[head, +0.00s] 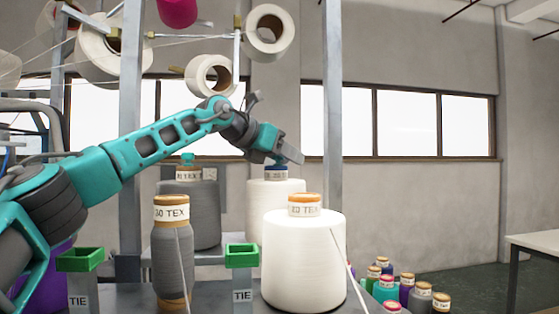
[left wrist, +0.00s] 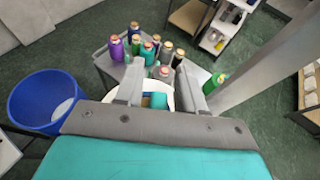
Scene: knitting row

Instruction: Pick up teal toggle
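A small teal toggle (head: 187,159) stands on top of the grey yarn cone (head: 203,215) at the back left in the head view. My left gripper (head: 292,152) is to the right of it, above the rear white cone (head: 268,210), whose top carries a blue piece (head: 277,168). In the left wrist view my left gripper (left wrist: 160,88) has its two fingers apart. A teal piece (left wrist: 158,101) shows low between them, partly hidden by the gripper body; I cannot tell whether it is the toggle. My right gripper is out of view.
A large white cone (head: 303,260) and a slim grey cone (head: 173,255) stand in front. Two green-topped posts (head: 80,259) and (head: 242,256) are marked TIE. A metal upright (head: 333,90) is right of my gripper. A blue bin (left wrist: 45,102) stands on the floor.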

